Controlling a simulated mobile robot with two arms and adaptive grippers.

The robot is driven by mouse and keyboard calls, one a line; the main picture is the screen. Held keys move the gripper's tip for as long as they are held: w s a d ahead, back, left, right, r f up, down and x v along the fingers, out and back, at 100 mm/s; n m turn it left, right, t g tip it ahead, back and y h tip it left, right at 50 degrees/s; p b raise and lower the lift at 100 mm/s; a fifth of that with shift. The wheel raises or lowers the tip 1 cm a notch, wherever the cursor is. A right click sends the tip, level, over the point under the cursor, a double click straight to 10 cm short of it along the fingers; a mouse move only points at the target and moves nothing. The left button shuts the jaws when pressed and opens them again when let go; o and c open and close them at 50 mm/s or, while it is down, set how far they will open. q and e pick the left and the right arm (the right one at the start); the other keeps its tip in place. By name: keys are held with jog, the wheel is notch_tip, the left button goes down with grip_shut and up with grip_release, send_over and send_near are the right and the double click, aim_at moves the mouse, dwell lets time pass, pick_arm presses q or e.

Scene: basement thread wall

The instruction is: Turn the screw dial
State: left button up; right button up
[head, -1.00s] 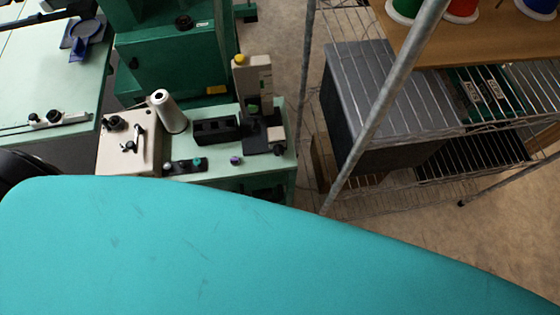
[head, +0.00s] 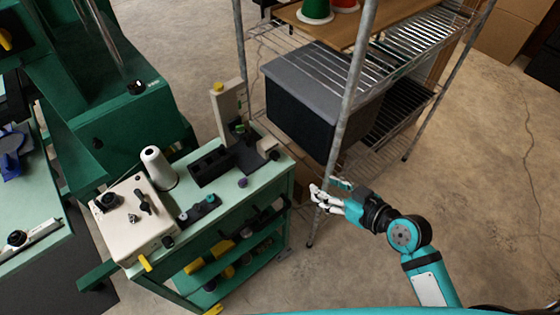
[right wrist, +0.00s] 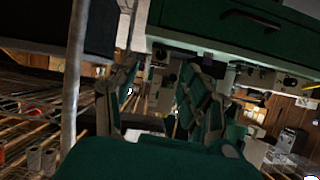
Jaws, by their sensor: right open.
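A cream box (head: 130,231) on the green cart carries a round black dial (head: 107,202) and a black lever-like handle (head: 145,203). A low black block (head: 199,210) with small knobs lies beside it. A small purple knob (head: 243,183) stands near the cart's edge. I cannot tell which of these is the screw dial. My right gripper (head: 316,197) is open and empty, to the right of the cart and apart from it. Its spread fingers (right wrist: 155,95) also show in the right wrist view. My left gripper is out of view.
The green cart (head: 278,176) also holds a white thread cone (head: 158,168), a black holder (head: 211,167) and a tall beige device (head: 227,112). A wire shelf (head: 385,135) with a grey-lidded bin (head: 318,85) stands behind my right gripper. Floor at the right is free.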

jog(key=r, duration=0.2)
jog(key=p, duration=0.2)
send_near(278, 158)
jog(key=shift+n+y, duration=0.3)
jog(key=shift+y, duration=0.1)
jog(key=x, duration=0.7)
jog(key=shift+d+f, duration=0.1)
jog(key=shift+w+a+f, duration=0.25)
jog(key=shift+w+a, duration=0.1)
jog(key=shift+w, duration=0.15)
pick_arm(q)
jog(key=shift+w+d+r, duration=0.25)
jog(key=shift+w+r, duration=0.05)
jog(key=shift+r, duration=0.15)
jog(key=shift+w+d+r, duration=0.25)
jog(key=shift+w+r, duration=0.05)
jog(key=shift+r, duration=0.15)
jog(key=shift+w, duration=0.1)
pick_arm(e)
jog(key=shift+c, duration=0.4)
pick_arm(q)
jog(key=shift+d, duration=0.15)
pick_arm(e)
grip_shut()
